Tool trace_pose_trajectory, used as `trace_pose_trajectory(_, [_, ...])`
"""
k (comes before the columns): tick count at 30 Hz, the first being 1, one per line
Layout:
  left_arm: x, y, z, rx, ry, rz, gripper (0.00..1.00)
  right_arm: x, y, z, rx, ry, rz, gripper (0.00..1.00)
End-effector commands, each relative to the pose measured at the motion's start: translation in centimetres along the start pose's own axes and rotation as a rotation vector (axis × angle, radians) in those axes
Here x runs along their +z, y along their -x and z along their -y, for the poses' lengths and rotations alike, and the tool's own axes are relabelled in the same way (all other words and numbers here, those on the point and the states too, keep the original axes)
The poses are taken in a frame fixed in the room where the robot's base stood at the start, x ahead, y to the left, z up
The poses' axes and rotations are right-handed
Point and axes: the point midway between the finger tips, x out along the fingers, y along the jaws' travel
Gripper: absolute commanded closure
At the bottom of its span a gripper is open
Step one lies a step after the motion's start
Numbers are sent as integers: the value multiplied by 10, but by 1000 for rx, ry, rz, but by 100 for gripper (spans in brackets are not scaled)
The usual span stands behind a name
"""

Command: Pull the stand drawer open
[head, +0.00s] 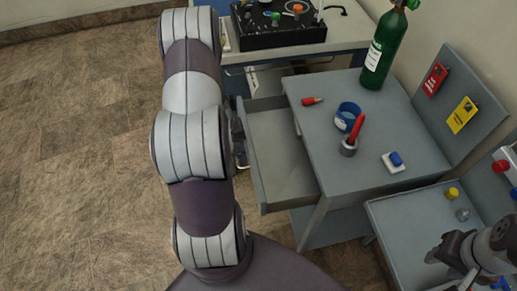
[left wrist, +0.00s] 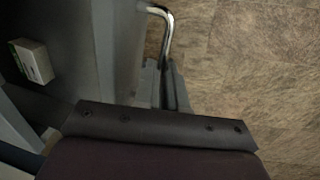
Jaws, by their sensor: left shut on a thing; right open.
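The grey stand (head: 386,135) is right of centre in the head view. My left arm hides part of the drawer's front. My left gripper (left wrist: 168,85) is shut on the drawer's curved metal handle (left wrist: 167,32) in the left wrist view. In the head view the left gripper shows only partly beside the drawer front. My right gripper (head: 455,259) is open at the lower right, over a grey tray surface, apart from the stand.
On the stand are a green bottle (head: 386,45), a blue tape roll (head: 348,116), a red tool in a cup (head: 356,131) and a small blue-topped item (head: 395,160). A black device (head: 280,30) stands on a back table. The floor at left is clear.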

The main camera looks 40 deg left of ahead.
Motion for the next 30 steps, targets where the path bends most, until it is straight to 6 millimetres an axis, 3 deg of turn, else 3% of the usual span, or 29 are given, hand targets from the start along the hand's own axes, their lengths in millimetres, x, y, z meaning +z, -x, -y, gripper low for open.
trace_pose_trajectory(6, [0, 7, 49, 0, 5, 0, 100, 1, -12, 0, 0, 0, 0, 57])
trace_pose_trajectory(12, [0, 14, 78, 0, 2, 1, 100, 2, -15, 0, 0, 0, 0, 57])
trace_pose_trajectory(19, [-1, 17, 94, 0, 0, 1, 100, 2, -17, 0, 0, 0, 0, 57])
trace_pose_trajectory(30, [-1, 18, 96, 0, -1, 1, 100, 2, -17, 0, 0, 0, 0, 57])
